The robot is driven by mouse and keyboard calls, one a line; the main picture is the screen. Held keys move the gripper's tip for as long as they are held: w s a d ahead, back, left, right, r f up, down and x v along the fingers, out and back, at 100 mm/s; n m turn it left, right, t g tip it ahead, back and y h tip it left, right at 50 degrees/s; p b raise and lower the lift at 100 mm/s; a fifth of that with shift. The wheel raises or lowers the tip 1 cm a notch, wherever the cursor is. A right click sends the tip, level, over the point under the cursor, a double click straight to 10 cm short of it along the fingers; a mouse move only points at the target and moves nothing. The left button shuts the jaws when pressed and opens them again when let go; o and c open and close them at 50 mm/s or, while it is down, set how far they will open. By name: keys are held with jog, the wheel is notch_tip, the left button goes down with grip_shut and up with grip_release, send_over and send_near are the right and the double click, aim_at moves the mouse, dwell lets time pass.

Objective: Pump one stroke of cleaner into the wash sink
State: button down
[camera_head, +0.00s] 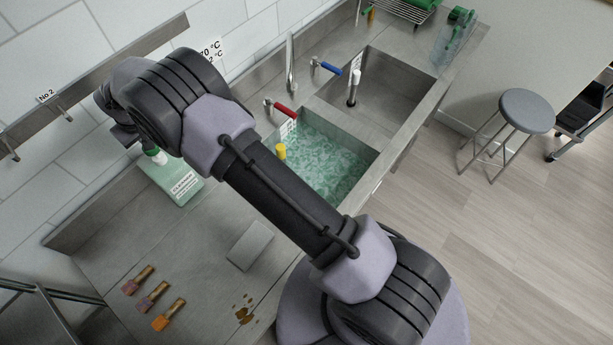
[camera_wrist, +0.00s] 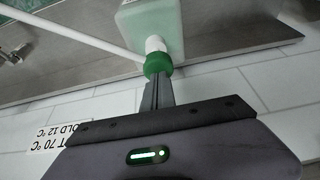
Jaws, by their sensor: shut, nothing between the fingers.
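The cleaner bottle (camera_head: 172,183), pale green with a white label, stands on the steel counter left of the wash sink (camera_head: 352,143), which holds green foamy water. In the wrist view the bottle (camera_wrist: 152,22) shows with its white neck and green pump head (camera_wrist: 158,64). A long white spout (camera_wrist: 75,32) runs from the pump head to the left. My gripper (camera_wrist: 158,80) is shut and empty, its fingertips at the green pump head; I cannot tell if they press it. In the head view my arm hides most of the gripper.
A second, empty-looking sink (camera_head: 413,77) lies beyond the wash sink. A red-handled tap (camera_head: 284,110) and a blue-handled tap (camera_head: 327,67) stand behind. Several brushes (camera_head: 153,295), a grey block (camera_head: 250,245) and brown spots (camera_head: 243,313) lie on the near counter. A stool (camera_head: 526,111) stands right.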

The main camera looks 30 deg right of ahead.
jog(key=shift+r+p, duration=0.5)
jog(key=shift+r, duration=1.15)
notch_tip(320, 180, up, 6)
jog(key=p, duration=0.2)
